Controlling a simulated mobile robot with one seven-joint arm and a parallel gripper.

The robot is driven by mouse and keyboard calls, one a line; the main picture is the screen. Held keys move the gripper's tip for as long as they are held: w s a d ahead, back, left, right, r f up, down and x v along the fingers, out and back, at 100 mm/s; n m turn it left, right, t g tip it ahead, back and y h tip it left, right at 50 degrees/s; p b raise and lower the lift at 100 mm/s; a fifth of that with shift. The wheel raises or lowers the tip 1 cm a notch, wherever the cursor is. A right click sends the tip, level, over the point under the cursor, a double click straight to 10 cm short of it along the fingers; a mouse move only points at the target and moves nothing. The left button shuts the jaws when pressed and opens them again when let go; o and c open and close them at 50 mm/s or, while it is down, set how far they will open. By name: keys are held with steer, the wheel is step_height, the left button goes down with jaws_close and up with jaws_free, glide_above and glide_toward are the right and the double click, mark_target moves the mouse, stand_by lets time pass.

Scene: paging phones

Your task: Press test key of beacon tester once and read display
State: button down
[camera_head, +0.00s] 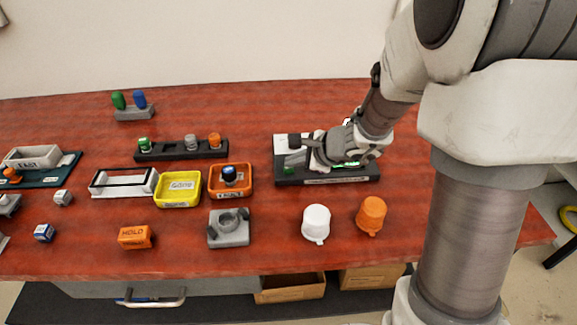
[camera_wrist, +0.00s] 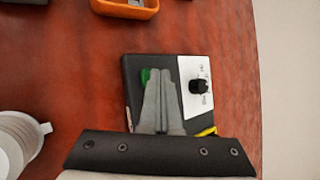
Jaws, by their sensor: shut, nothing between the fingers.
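The beacon tester (camera_head: 325,181) is a dark box with a white top panel, on the right half of the red table. In the wrist view the tester (camera_wrist: 133,105) shows a black knob (camera_wrist: 199,86) on its white panel and a green key (camera_wrist: 145,75). My gripper (camera_wrist: 159,72) is shut and empty over the tester. Its fingertips partly cover the green key in the wrist view; I cannot tell whether they touch it. In the head view the green key (camera_head: 289,171) shows at the box's left front. A lit green display (camera_head: 347,164) is mostly hidden behind my gripper.
A white cup (camera_head: 316,222) and an orange cup (camera_head: 371,214) stand in front of the tester. Left of it are an orange tray (camera_head: 249,190), a yellow tray (camera_head: 178,203), a grey socket block (camera_head: 229,238) and a black rack (camera_head: 165,153). The table's back right is clear.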

mark_target(293, 170)
steer(key=shift+r+p, duration=0.3)
steer(key=shift+r, duration=0.35)
steer(key=shift+r, duration=0.1)
step_height(293, 170, up, 5)
steer(key=p, duration=0.3)
steer(key=shift+p, duration=0.4)
